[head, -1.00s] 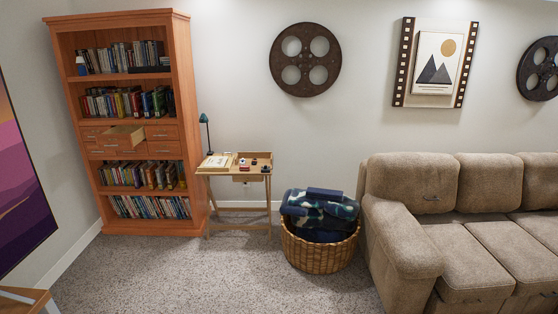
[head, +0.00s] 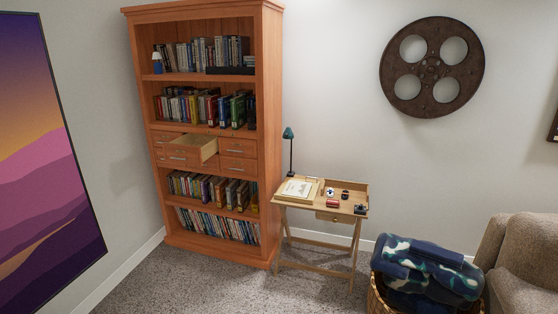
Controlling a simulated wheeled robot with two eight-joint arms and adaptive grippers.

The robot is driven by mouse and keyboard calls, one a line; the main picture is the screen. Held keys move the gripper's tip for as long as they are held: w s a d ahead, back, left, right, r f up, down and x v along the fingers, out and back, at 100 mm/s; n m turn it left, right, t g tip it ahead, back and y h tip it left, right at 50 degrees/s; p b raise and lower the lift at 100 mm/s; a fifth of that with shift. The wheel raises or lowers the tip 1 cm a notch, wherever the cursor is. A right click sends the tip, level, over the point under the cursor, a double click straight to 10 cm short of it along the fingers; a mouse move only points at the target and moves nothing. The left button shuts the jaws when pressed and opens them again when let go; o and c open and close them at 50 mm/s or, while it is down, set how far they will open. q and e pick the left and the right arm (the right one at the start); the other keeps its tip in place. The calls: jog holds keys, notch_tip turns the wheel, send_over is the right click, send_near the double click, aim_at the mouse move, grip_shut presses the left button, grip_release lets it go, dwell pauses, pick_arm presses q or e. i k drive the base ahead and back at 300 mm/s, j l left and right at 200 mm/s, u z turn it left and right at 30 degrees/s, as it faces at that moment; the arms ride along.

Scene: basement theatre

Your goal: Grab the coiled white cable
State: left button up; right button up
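I cannot make out a coiled white cable for certain. A small wooden desk (head: 310,209) stands right of the bookcase with several small items on it. One is a small white item (head: 330,192), too small to tell what it is. A red item (head: 333,204) and dark items lie near it. In the bookcase (head: 272,150), one drawer (head: 196,148) is pulled open; I cannot make out anything inside it. Neither of my grippers is in view.
A green lamp (head: 289,134) and papers (head: 297,189) are on the desk. A wicker basket (head: 377,299) with blankets (head: 430,265) stands right of the desk, beside a brown sofa (head: 525,270). Carpet (head: 235,290) in front of the bookcase and desk is clear.

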aim_at(330, 193)
jog(key=i+z, duration=0.1)
jog(key=i, duration=0.75)
jog(key=i+j, duration=0.2)
jog(key=i, duration=0.6)
jog(key=i+z, duration=0.4)
jog(key=i+j+z, duration=0.25)
jog(key=z, duration=0.2)
jog(key=i+j+z, duration=0.25)
jog(key=z, duration=0.15)
jog(key=i+j+z, duration=0.65)
jog(key=j, duration=0.2)
jog(key=j+z, duration=0.2)
jog(key=j, duration=0.2)
